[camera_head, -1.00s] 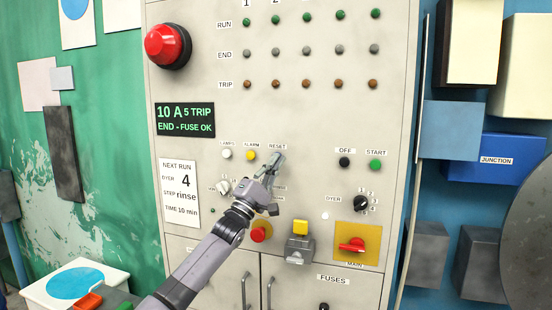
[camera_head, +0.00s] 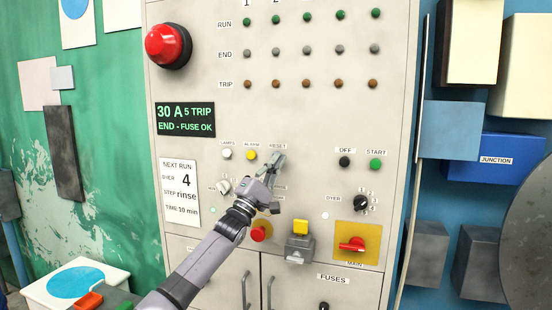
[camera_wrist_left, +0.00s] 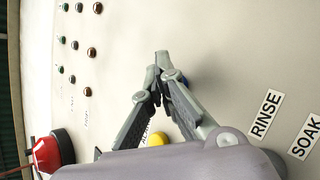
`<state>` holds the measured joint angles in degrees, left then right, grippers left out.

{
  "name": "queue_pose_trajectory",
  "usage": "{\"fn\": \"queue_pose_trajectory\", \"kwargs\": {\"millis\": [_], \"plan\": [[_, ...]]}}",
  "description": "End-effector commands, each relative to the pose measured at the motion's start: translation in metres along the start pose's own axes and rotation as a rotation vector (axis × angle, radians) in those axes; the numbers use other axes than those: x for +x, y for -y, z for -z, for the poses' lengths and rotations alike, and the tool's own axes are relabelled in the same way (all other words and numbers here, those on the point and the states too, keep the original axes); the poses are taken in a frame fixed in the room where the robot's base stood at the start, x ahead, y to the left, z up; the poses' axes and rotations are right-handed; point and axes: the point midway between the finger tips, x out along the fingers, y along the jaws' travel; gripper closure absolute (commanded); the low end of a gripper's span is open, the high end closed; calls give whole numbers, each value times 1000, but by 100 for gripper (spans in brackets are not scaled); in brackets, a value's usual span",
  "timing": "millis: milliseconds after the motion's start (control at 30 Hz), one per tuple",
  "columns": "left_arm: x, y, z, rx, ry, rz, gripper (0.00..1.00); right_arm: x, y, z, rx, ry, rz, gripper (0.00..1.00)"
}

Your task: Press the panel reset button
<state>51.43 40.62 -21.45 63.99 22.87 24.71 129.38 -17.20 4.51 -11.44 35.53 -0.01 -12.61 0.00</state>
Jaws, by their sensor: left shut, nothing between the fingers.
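The beige control panel (camera_head: 300,120) fills the middle of the head view. The RESET label (camera_head: 278,146) is on it, right of the yellow ALARM button (camera_head: 251,155). My left gripper (camera_head: 279,157) is shut and empty, its fingertips just under that label and at or very near the panel face. The reset button is hidden by the fingers in the head view. In the wrist view a small blue piece (camera_wrist_left: 184,79) shows beside the shut fingertips (camera_wrist_left: 162,57); it may be the button's edge. I cannot tell whether it is pressed. My right gripper is not in view.
Nearby are a white LAMPS button (camera_head: 227,154), a black OFF button (camera_head: 344,162) and a green START button (camera_head: 376,165). A large red button (camera_head: 166,46) stands out at upper left. A red switch (camera_head: 352,245) and a red knob (camera_head: 258,234) sit lower down.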

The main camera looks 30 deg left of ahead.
Motion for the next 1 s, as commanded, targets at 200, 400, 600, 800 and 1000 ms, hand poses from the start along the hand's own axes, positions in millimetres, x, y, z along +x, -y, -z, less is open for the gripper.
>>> {"fn": "queue_pose_trajectory", "kwargs": {"millis": [200, 400, 600, 800, 1000], "plan": [[1, 0, 1, 0, -2, 0, 100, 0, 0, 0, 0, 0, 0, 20], [-1, -1, 0, 0, -1, 0, 100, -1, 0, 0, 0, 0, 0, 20], [-8, -6, -5, 0, -1, 1, 100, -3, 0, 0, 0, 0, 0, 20], [-12, -9, -8, 1, 0, 0, 100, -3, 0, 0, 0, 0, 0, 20], [-12, -8, -8, 0, -1, 0, 100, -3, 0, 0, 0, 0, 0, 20]]}}
